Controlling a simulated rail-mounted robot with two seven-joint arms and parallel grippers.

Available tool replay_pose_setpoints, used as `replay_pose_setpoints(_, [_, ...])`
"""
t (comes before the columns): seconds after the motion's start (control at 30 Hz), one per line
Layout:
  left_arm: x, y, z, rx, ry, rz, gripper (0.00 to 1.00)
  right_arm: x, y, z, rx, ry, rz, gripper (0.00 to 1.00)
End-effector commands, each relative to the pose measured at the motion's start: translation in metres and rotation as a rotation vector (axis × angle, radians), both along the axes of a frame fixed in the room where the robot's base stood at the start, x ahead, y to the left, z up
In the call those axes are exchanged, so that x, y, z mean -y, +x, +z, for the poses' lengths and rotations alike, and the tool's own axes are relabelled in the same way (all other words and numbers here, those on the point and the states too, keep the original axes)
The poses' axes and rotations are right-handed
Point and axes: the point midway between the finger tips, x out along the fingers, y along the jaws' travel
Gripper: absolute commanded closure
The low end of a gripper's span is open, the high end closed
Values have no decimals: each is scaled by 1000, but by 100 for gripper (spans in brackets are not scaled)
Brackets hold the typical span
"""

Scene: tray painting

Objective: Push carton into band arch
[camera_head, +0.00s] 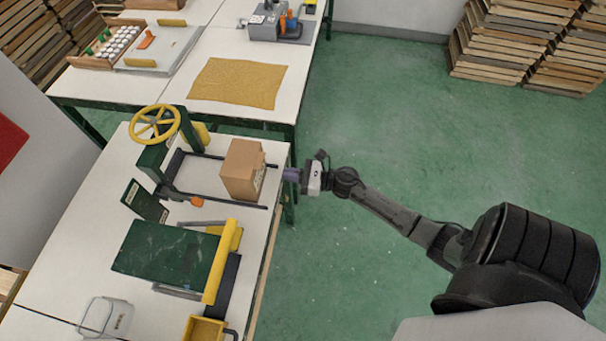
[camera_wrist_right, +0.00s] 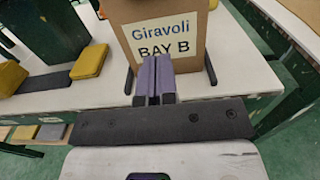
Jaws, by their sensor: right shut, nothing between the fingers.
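The carton (camera_head: 243,169) is a brown cardboard box standing upright between two dark rails on the white table. Its label, reading "Giravoli BAY B", faces my right gripper in the right wrist view (camera_wrist_right: 162,40). The band arch (camera_head: 158,150) appears to be the dark green frame with a yellow handwheel, left of the carton. My right gripper (camera_head: 290,175) is shut and empty, with purple fingers pointing at the carton's labelled side. In the wrist view its fingertips (camera_wrist_right: 154,75) overlap the label's lower edge; I cannot tell whether they touch. My left gripper is not in view.
The dark rails (camera_head: 235,203) run beside the carton. A dark green panel (camera_head: 168,252) with yellow parts lies nearer on the table. A yellow mat (camera_head: 238,83) lies on the far table. Stacked boards (camera_head: 515,45) stand at the back right. The green floor right of the tables is clear.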

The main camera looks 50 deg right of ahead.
Motion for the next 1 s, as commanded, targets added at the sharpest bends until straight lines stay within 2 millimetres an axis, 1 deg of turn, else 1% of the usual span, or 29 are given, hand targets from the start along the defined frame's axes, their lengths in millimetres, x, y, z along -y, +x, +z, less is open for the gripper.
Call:
replay_pose_setpoints(0.03, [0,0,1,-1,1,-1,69,-5,10,2,2,1,1,100])
replay_pose_setpoints(0.2, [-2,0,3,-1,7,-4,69,-17,35,1,1,2,-1,100])
replay_pose_setpoints(0.4, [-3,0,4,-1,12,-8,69,-26,54,0,-1,2,-2,100])
replay_pose_setpoints(0.63, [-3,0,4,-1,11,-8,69,-31,63,0,-2,2,-1,100])
replay_pose_setpoints(1.0, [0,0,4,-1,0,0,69,-31,64,-1,-2,2,-2,100])
